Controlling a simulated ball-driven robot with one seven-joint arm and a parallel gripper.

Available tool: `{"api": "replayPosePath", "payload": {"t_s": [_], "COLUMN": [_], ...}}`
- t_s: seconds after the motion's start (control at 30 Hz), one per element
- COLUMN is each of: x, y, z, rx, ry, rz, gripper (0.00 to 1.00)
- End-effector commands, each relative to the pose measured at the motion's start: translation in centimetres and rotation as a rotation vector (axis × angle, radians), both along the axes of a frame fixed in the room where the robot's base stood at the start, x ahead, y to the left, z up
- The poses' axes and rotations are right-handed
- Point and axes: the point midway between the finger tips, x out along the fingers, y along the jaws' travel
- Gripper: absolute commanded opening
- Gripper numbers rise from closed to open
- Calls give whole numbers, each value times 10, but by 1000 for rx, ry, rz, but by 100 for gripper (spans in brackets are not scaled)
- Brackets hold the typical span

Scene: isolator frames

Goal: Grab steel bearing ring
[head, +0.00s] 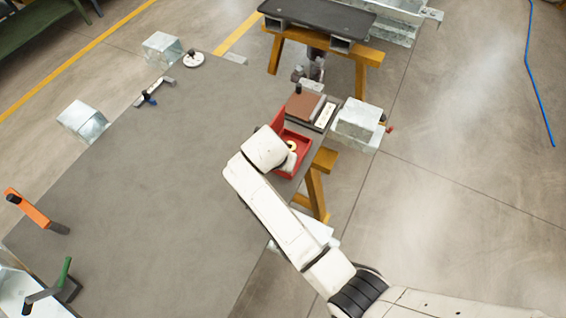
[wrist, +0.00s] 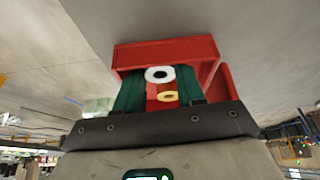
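In the wrist view, a pale silver ring with a dark hole, which looks like the steel bearing ring (wrist: 149,75), shows between the tips of my gripper (wrist: 159,82). The green fingers are apart, one on each side of it. I cannot tell whether they touch it. A yellow ring (wrist: 162,97) shows just below it in the picture. Both are seen against a red box (wrist: 165,50). In the head view the red box (head: 277,122) is at the right edge of the grey table, partly behind my arm, which hides my fingers. A yellowish ring (head: 292,145) shows in it.
A brown block (head: 302,105) and a pale strip (head: 325,116) lie just behind the box on the grey table (head: 170,190). Clamps (head: 35,212) stand at the left. The table's middle is clear.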

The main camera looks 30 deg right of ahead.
Motion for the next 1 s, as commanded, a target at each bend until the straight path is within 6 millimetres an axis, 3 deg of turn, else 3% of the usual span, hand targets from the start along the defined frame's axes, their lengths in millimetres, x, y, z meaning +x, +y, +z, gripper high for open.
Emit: {"api": "replayPosePath", "payload": {"t_s": [0.23, 0.67, 0.87, 1.0], "x": [0, 1, 0, -16], "y": [0, 0, 0, 7], "z": [0, 8, 32, 51], "rx": [0, 0, 1, -1], "ry": [0, -3, -4, -4], "rz": [0, -1, -2, 2], "gripper": [6, 5, 5, 5]}}
